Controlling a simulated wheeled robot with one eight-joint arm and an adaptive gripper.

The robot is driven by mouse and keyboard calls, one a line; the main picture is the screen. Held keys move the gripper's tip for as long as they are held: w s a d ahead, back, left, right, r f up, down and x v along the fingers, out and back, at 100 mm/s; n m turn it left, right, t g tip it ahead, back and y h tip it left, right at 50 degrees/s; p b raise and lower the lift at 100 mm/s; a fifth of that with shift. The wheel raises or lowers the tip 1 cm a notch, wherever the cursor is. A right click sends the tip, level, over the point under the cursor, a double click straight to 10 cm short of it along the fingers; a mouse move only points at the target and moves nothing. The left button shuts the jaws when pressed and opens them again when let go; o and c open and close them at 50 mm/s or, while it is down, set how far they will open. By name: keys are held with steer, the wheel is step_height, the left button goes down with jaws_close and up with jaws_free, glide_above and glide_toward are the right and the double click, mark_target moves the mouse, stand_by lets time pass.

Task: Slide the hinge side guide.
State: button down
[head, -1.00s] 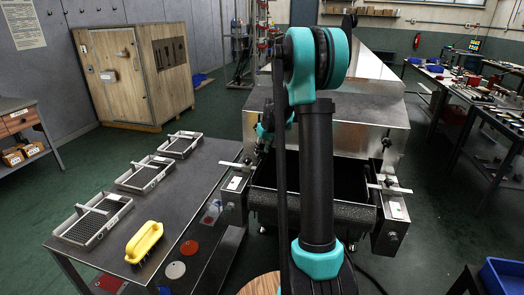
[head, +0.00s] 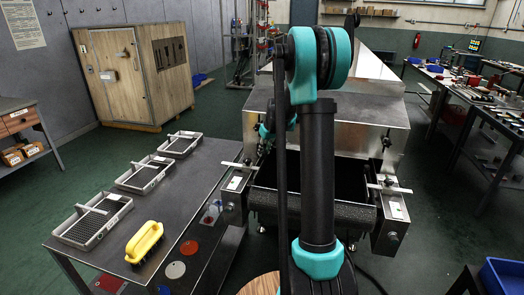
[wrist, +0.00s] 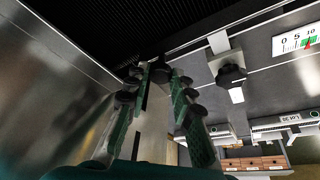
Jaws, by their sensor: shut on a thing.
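In the wrist view my gripper (wrist: 160,74) has its two green-and-black fingers closed in on a small dark knob at the inner end of a silver guide bar (wrist: 255,23). The fingers hide most of the knob. In the head view my gripper (head: 266,136) is at the left side of the dryer mouth, small and partly hidden by my arm. A white scale plate (wrist: 297,41) has a red pointer at a green band. A left guide bar (head: 232,164) and a right guide bar (head: 391,189) sit at the dryer mouth.
A clamp knob (wrist: 231,74) stands beside the bar. A metal wall (wrist: 50,75) is close on the left in the wrist view. A table (head: 195,190) with trays and a yellow brush (head: 145,242) stands left of the dryer (head: 375,125).

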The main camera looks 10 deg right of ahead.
steer(key=shift+s+d, duration=0.3)
steer(key=shift+d, duration=0.25)
steer(key=shift+s+d, duration=0.25)
steer(key=shift+d, duration=0.3)
steer(key=c, duration=1.6)
jaws_free()
steer(key=v, duration=1.2)
steer(key=s+a+f+m, duration=0.1)
steer(key=s+f, duration=0.4)
steer(key=s, duration=0.6)
steer(key=s+a+f+m, duration=0.1)
steer(key=s+a+f, duration=0.3)
steer(key=s, duration=0.7)
steer(key=s+a+f+m+h, duration=0.1)
steer(key=s+a+f, duration=0.2)
steer(key=s+f, duration=0.4)
steer(key=s, duration=0.5)
